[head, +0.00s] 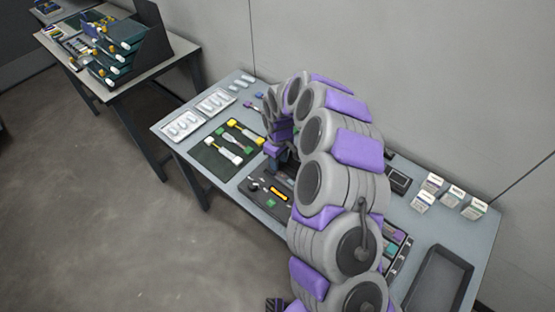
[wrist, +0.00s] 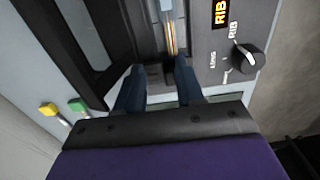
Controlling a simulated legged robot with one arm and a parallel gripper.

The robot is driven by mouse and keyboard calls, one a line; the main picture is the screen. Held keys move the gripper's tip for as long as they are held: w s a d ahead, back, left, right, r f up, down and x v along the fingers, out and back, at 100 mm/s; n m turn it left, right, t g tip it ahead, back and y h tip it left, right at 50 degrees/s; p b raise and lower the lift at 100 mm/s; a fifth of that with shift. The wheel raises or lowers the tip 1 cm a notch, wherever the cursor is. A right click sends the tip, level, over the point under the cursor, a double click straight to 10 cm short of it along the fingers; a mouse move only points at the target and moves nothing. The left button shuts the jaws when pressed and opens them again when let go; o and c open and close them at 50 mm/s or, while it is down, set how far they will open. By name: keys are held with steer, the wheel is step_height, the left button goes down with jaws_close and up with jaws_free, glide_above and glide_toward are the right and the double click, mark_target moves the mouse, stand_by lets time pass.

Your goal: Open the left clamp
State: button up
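The splicer is a dark device on the grey table, with an orange display (head: 279,194) in the head view. In the wrist view its orange display (wrist: 221,12) reads "RIB", beside a black knob (wrist: 249,58). Thin coloured fibres (wrist: 170,38) run down its middle. My gripper (wrist: 160,68) is low over the splicer, its two dark blue fingers apart. A small dark part (wrist: 155,76) shows between the fingertips; I cannot tell if it is the left clamp or if the fingers touch it. In the head view my arm hides part of the splicer.
A dark green mat (head: 213,158) with yellow and green connectors lies left of the splicer. White trays (head: 184,124) are behind it. Small white boxes (head: 452,194) and an empty dark tray (head: 440,281) are on the right. Another table (head: 150,70) stands at the back left.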

steer(key=shift+a, duration=0.1)
steer(key=shift+c, duration=0.8)
steer(key=shift+a+f, duration=0.2)
steer(key=shift+a, duration=0.9)
jaws_close()
steer(key=shift+d, duration=0.5)
steer(key=shift+r, duration=0.1)
steer(key=shift+w+d+r+g+y+p, duration=0.2)
steer(key=shift+w+g+y+p, duration=0.15)
steer(key=shift+g, duration=0.35)
steer(key=g+y+b, duration=0.1)
steer(key=d+g+y, duration=0.1)
steer(key=shift+w+r+g+b, duration=0.2)
steer(key=shift+w+g+b, duration=0.15)
steer(key=shift+w+g, duration=0.05)
steer(key=shift+w+d+r+g+y, duration=0.25)
steer(key=shift+w+g+y, duration=0.1)
steer(key=shift+g+y, duration=0.5)
steer(key=shift+w, duration=0.1)
